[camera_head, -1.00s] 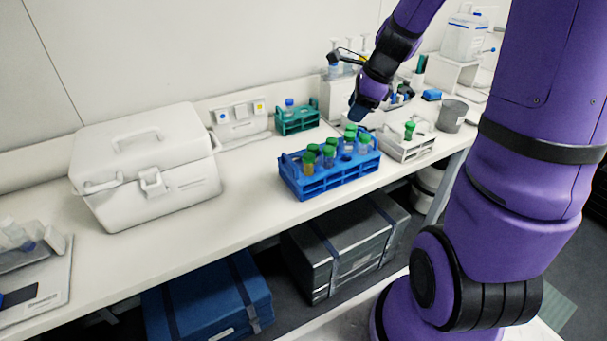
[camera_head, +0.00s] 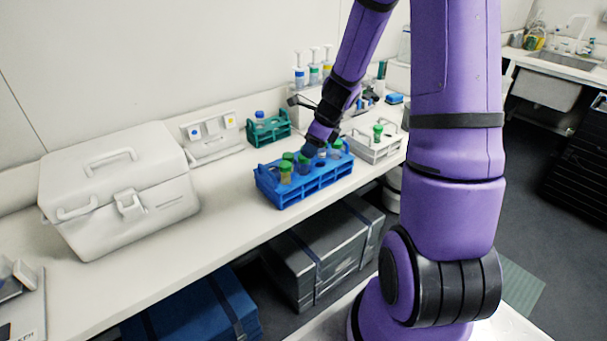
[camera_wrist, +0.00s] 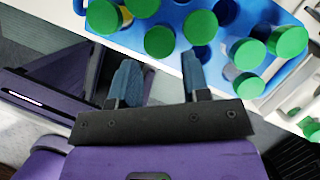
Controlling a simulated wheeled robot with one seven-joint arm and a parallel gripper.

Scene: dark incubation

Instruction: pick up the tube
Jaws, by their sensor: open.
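Several green-capped tubes stand upright in a blue rack (camera_head: 302,190) on the bench. A front tube (camera_head: 285,173) shows yellowish contents. My gripper (camera_head: 314,143) is low over the rack, pointing down, and hides some tubes behind it in the head view. In the wrist view my gripper (camera_wrist: 159,58) has its two blue fingers apart. A green cap (camera_wrist: 160,41) lies just beyond the gap between the fingertips. Other green caps are around it, including one at the left (camera_wrist: 104,17) and one near the right finger (camera_wrist: 200,27). Nothing is held.
A white rack (camera_head: 375,148) with one green-capped tube (camera_head: 378,131) stands right of the blue rack. A teal rack (camera_head: 268,130) with a blue-capped tube is behind. A white cooler box (camera_head: 120,190) stands at the left. Bench is clear between cooler and blue rack.

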